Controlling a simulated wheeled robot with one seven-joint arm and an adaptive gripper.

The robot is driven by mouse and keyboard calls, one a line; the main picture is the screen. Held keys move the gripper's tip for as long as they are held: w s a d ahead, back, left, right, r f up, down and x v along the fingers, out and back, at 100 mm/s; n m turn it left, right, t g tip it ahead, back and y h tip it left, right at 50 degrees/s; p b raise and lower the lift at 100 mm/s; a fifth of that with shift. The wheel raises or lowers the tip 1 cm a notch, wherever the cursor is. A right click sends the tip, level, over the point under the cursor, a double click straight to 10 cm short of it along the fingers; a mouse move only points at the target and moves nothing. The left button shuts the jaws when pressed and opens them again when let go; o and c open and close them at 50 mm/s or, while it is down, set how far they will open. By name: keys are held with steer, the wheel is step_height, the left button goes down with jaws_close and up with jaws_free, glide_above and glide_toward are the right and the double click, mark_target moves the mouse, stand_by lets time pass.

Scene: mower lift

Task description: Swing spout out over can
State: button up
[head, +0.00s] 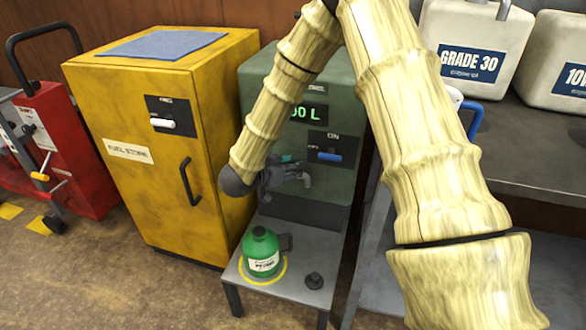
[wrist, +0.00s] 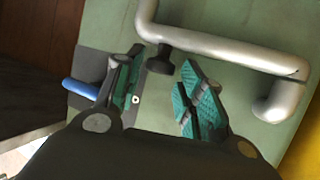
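The silver bent spout (wrist: 225,45) crosses the upper wrist view in front of the green dispenser. A dark knob (wrist: 160,60) sticks out from it. My gripper (wrist: 160,78) is open, with teal pads on either side of the knob's line; I cannot tell whether they touch it. In the head view my gripper (head: 280,170) is at the dispenser front, partly hiding the spout (head: 305,176). The green can (head: 262,252) stands upright on the low stand inside a yellow ring, below the gripper. The spout's outlet is hard to make out.
The green dispenser (head: 340,85) carries a blue-handled switch (head: 329,156). A black cap (head: 313,281) lies on the stand (head: 290,292) right of the can. A yellow cabinet (head: 150,190) stands close on the left. A grey bench (head: 520,140) with white jugs is on the right.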

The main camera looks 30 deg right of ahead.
steer(key=shift+x, duration=0.85)
jaws_close()
steer(key=shift+s, duration=0.15)
